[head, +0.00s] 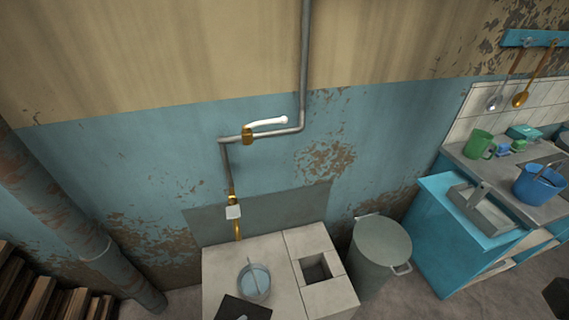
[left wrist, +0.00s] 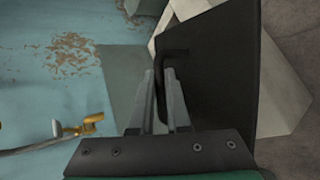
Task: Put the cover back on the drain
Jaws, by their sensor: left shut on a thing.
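The drain is a square dark opening (head: 316,268) in the right part of the pale stone block (head: 285,285), uncovered. The cover is a black flat plate (head: 240,306) at the bottom edge of the head view, left of the opening and partly cut off. In the left wrist view the cover (left wrist: 215,85) stands close in front of the camera, with a dark bent handle on its face. My left gripper (left wrist: 163,75) is shut on that handle. My right gripper is in neither view.
A round vessel of water (head: 254,281) sits on the block between cover and opening. A lidded grey bin (head: 380,244) stands right of the block. A blue cabinet (head: 462,240) is farther right. A pipe with a brass tap (head: 235,200) rises behind.

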